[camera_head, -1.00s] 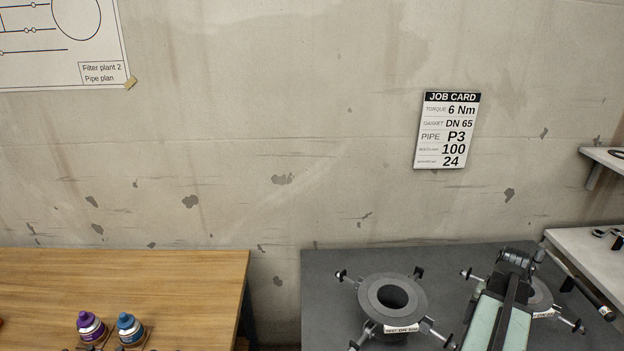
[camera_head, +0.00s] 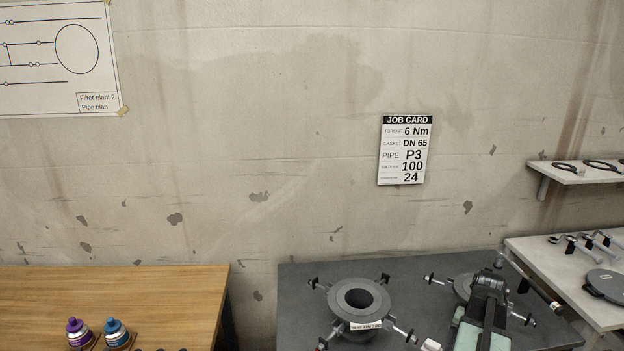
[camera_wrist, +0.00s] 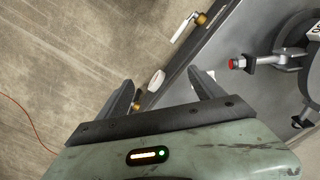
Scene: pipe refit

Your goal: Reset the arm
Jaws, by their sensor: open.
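My gripper (camera_wrist: 161,78) shows in the wrist view with its two dark fingers spread apart and nothing held between them. It points down past the edge of the grey bench, with the floor below. In the head view my arm (camera_head: 484,320) stands at the lower right, in front of the grey bench (camera_head: 300,290) and partly covering a second flange there. Which way the jaws lie cannot be made out in the head view.
A round flange (camera_head: 338,300) with clamp arms stands on the bench. A red-tipped clamp (camera_wrist: 240,63) lies right of my fingers in the wrist view. A white side table (camera_head: 555,265) holds tools. Two bottles, purple (camera_head: 78,335) and blue (camera_head: 116,333), stand on the wooden table (camera_head: 150,290).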

